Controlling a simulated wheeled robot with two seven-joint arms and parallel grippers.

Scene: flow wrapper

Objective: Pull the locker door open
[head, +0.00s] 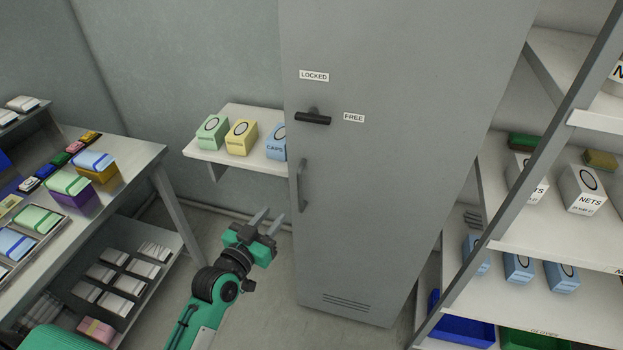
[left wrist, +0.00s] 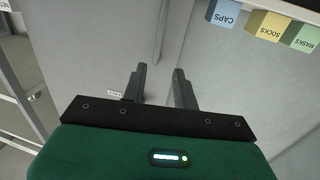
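The tall grey locker door (head: 390,170) stands in the middle of the head view and looks shut. A dark turn handle (head: 313,117) lies about level on it, with a LOCKED label (head: 314,76) above and a FREE label (head: 354,117) to its right. A grey upright pull handle (head: 302,186) sits lower, near the door's left edge. My left gripper (head: 271,217) is open and empty, below and left of the pull handle in the picture, apart from it. Its two spread fingers (left wrist: 159,72) also show in the left wrist view with nothing between them. My right gripper is out of view.
A wall shelf (head: 238,165) with green, yellow and blue boxes adjoins the locker's left side. A loaded workbench (head: 130,158) stands at the left. A rack (head: 500,220) with boxes and bins stands at the right. Floor is clear before the locker.

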